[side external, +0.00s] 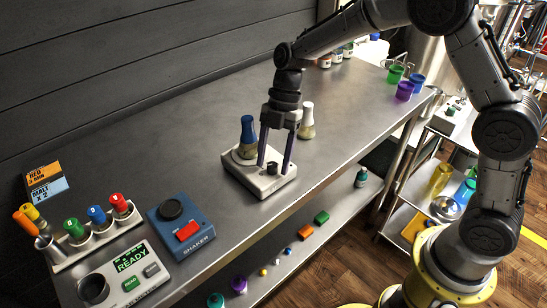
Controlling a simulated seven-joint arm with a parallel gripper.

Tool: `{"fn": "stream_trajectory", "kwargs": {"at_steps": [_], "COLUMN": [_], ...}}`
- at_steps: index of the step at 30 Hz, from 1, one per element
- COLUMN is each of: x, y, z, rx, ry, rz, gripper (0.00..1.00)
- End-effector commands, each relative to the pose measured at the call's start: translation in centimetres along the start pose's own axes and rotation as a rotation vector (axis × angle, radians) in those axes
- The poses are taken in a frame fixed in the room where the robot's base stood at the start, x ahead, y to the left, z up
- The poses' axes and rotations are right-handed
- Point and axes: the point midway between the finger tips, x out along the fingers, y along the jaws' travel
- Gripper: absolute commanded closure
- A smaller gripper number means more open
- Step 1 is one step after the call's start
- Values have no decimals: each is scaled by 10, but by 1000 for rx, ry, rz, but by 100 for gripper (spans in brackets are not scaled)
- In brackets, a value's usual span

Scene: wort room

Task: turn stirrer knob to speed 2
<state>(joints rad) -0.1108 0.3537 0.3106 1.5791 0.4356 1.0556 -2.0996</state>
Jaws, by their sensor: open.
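The white stirrer (253,182) sits on the metal bench, with a blue-capped flask (247,137) standing on its rear left part. A small dark knob (271,168) shows on the stirrer's top near its right side. My gripper (273,165) points straight down over the stirrer, its two long purple-grey fingers apart. The fingers stand on either side of the knob, with nothing visibly held. I cannot tell whether either finger touches the knob. The speed marks and the knob's pointer are too small to read.
A white-capped flask (307,121) stands close behind my gripper to the right. A blue shaker (181,225) and a device reading READY (125,278) are at front left, beside a rack of coloured tubes (97,240). Bench room is clear between shaker and stirrer.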

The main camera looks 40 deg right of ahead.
Motion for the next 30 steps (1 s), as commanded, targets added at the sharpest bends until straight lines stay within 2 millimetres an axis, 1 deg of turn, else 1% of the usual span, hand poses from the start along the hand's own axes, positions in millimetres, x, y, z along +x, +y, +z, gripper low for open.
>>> {"fn": "stream_trajectory", "kwargs": {"at_steps": [7,8,9,14,15,17,18,30], "x": [1,1,1,1,1,1,0,0], "y": [0,0,0,0,0,0,0,0], "z": [0,0,0,0,0,0,0,0], "rx": [0,0,0,0,0,0,0,29], "ry": [0,0,0,0,0,0,0,1], "rz": [0,0,0,0,0,0,0,12], "gripper": [39,42,49,78,85,96,100,100]}}
